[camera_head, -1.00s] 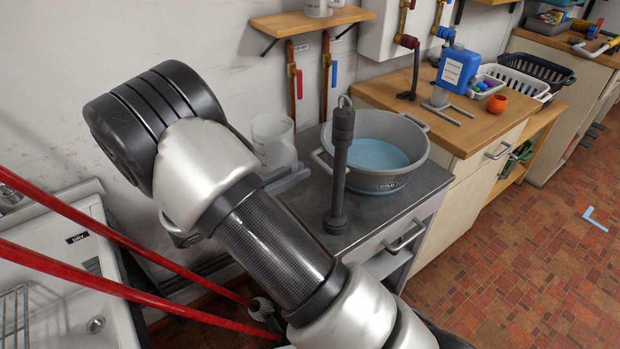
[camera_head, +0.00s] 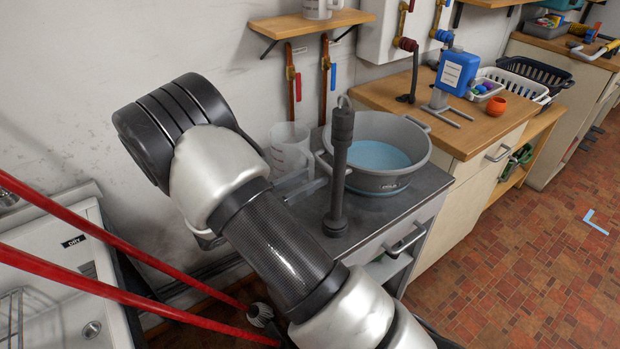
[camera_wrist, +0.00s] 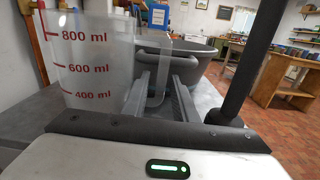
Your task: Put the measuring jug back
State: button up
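The measuring jug (camera_head: 290,143) is clear plastic, upright, at the back left of the grey worktop (camera_head: 375,222), left of the round grey tub. In the wrist view the jug (camera_wrist: 92,62) fills the left side, with red marks of 400, 600 and 800 ml. My gripper (camera_wrist: 160,85) has its two fingers on either side of the jug's clear handle (camera_wrist: 156,98) and appears shut on it. In the head view my gripper (camera_head: 306,187) is low at the jug's near side, partly behind my arm. I cannot tell whether the jug's base touches the worktop.
The grey tub (camera_head: 416,172) holds blue water, close right of the jug. A dark upright post (camera_head: 338,175) stands in front of it. A wooden shelf (camera_head: 296,25) with a white mug (camera_head: 322,8) is above. A white sink (camera_head: 70,265) is at left.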

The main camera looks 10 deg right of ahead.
jog(key=shift+r, duration=0.2)
jog(key=shift+a, duration=0.25)
jog(key=p+v, duration=0.1)
jog(key=v, duration=1)
jog(key=shift+s+a, duration=0.25)
